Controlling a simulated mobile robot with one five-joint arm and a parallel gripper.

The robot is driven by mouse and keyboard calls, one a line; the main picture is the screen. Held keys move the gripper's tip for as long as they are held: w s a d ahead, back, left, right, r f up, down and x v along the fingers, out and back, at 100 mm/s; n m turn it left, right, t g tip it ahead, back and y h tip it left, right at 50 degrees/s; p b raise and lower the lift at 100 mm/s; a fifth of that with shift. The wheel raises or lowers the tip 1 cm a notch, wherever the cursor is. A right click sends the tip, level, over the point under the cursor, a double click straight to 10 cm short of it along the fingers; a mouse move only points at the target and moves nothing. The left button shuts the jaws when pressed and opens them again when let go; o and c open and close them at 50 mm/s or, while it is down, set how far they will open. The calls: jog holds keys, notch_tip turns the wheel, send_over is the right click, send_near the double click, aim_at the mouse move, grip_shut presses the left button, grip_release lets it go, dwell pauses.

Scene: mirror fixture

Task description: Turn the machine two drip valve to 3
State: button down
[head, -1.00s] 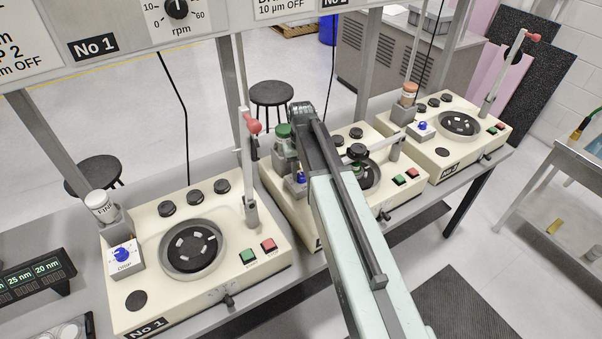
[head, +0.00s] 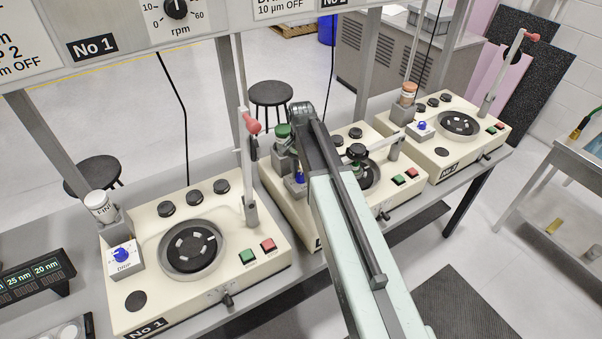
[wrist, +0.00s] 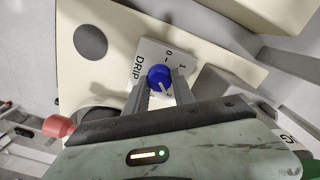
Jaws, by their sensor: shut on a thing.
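Machine two is the middle cream machine (head: 275,195), partly hidden behind my arm in the head view. Its blue drip valve knob (head: 299,178) also shows in the wrist view (wrist: 158,75), on a pale plate marked DRIP (wrist: 139,66). My gripper (wrist: 161,85) is shut on this knob, one finger on each side. A white pointer line on the knob points down and to the right in the wrist view.
Machine No 1 (head: 150,300) stands at the left with its own blue knob (head: 122,254). A third machine (head: 460,155) stands at the right. A green-capped bottle (head: 283,131) stands close beside my gripper. Upright posts rise behind the machines.

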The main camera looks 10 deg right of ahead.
aim_at(301, 174)
dwell(0.3)
jog(key=c, duration=1.1)
grip_release()
jog(key=shift+o, duration=0.2)
jog(key=shift+r, duration=0.1)
notch_tip(301, 174, up, 8)
jog(key=p, duration=0.8)
jog(key=shift+f, duration=0.2)
jog(key=shift+f, duration=0.15)
